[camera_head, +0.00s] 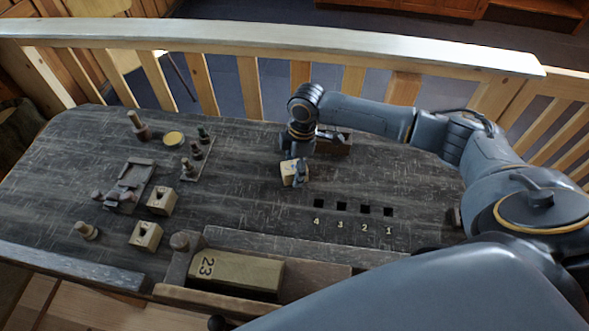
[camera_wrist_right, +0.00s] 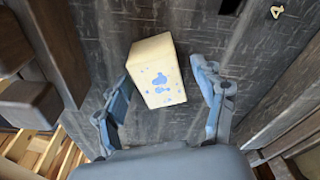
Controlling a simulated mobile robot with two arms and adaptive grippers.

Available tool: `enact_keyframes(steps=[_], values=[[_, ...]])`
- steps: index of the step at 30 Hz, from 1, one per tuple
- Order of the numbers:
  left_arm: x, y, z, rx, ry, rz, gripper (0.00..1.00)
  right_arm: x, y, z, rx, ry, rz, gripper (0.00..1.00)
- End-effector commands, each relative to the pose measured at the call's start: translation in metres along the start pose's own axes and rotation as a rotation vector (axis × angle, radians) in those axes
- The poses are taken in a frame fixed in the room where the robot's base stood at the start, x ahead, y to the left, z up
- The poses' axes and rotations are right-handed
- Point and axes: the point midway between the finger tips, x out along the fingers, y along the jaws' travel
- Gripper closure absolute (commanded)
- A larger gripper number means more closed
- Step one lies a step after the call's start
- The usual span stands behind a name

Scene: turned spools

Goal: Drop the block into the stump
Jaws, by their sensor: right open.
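The block (camera_head: 288,173) is cream-coloured with blue marks and lies on the dark table below my right gripper (camera_head: 302,165). In the right wrist view the block (camera_wrist_right: 156,72) sits between the two spread fingers of my right gripper (camera_wrist_right: 160,72). That gripper is open, and gaps show on both sides of the block. Two light wooden cubes with dark holes stand at the left, one farther back (camera_head: 160,201) and one nearer (camera_head: 146,236). I cannot tell for certain which thing is the stump. My left gripper is not in view.
A long wooden block marked 23 (camera_head: 235,272) lies in a tray at the front. Square holes numbered 1 to 4 (camera_head: 342,206) are right of centre. Spools, a yellow disc (camera_head: 174,138) and a small rack (camera_head: 196,158) stand at the left. A railing (camera_head: 250,40) runs behind.

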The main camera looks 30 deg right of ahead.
Motion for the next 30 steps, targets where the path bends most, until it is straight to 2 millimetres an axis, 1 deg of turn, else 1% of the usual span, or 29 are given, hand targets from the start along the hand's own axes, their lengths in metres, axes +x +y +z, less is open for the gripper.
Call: enact_keyframes(steps=[4,5,6,11,12,13,15,23,26,29,30], values=[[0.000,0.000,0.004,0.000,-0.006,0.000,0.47,0.000,0.000,0.000,0.000,0.000,0.000,0.30],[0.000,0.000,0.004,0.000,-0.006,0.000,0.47,0.000,0.000,0.000,0.000,0.000,0.000,0.32],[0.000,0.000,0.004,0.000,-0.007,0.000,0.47,0.000,0.000,0.000,0.000,0.000,0.001,0.40],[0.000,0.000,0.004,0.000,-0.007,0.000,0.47,0.000,0.000,0.000,0.000,0.000,0.001,0.73],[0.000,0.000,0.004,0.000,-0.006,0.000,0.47,0.000,0.000,0.000,0.000,0.000,0.001,0.81],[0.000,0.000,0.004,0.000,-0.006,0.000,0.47,0.000,0.000,0.000,0.000,0.000,0.001,0.87],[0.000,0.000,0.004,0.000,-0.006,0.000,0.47,-0.001,0.000,0.000,0.000,0.000,0.001,0.96],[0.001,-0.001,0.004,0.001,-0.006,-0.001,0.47,-0.002,0.001,0.000,0.000,0.001,0.002,0.96],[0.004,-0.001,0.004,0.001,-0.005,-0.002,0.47,-0.008,0.001,-0.001,-0.001,0.001,0.003,0.97],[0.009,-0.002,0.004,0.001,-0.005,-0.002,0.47,-0.018,0.002,-0.002,0.000,0.001,0.005,0.97],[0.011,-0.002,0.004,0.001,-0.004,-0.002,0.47,-0.024,0.002,-0.003,0.000,0.003,0.005,0.97]])
